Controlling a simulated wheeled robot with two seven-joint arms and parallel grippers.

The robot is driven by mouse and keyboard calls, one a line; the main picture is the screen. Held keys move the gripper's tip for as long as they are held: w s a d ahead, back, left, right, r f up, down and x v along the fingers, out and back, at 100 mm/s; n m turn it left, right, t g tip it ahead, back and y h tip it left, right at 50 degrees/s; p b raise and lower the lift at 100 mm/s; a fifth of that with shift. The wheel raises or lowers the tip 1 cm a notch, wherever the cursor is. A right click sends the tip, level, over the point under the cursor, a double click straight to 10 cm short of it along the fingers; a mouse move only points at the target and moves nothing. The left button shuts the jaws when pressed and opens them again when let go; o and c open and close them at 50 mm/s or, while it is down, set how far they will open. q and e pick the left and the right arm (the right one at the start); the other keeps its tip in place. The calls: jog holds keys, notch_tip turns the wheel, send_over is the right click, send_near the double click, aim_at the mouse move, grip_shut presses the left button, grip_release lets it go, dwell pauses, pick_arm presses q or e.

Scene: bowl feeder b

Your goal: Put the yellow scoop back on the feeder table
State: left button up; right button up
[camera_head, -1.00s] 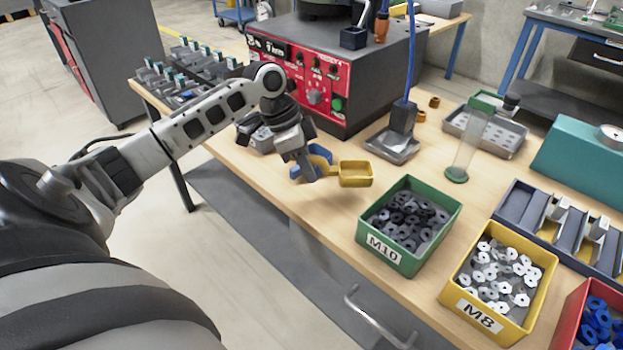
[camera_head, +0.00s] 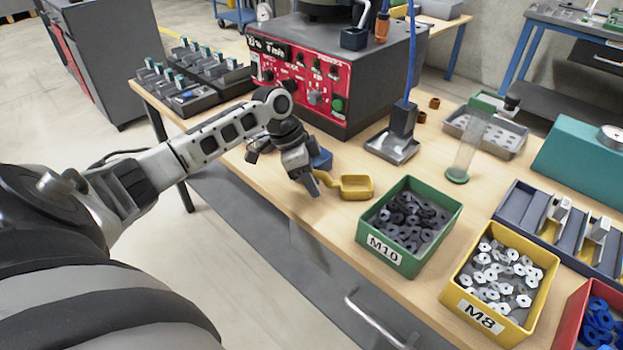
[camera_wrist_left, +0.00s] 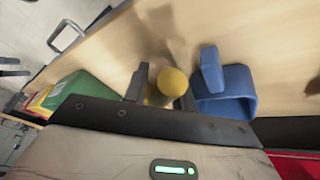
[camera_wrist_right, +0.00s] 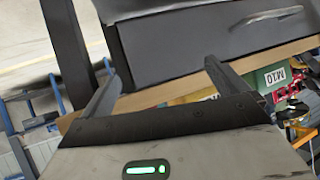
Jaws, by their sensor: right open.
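The yellow scoop (camera_head: 357,187) is at the left end of the wooden feeder table (camera_head: 290,205), its cup level and pointing right. My left gripper (camera_head: 316,187) is shut on its handle. In the left wrist view the round yellow handle end (camera_wrist_left: 172,83) fills the gap between the fingers (camera_wrist_left: 163,90). The scoop is at or just above the tabletop; I cannot tell if it touches. My right gripper (camera_wrist_right: 160,85) is open and empty in the right wrist view, away from the scoop and low beside the table.
A blue scoop (camera_head: 322,159) lies right behind my left gripper; it shows close beside the fingers in the left wrist view (camera_wrist_left: 228,92). The green M10 bin (camera_head: 399,262) stands to the right, then the yellow M8 bin (camera_head: 480,318). The red-panelled feeder box (camera_head: 315,85) stands behind.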

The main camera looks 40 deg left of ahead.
pick_arm(q)
jog(key=shift+r, duration=0.2)
jog(key=v, duration=1.2)
jog(key=shift+p, duration=0.3)
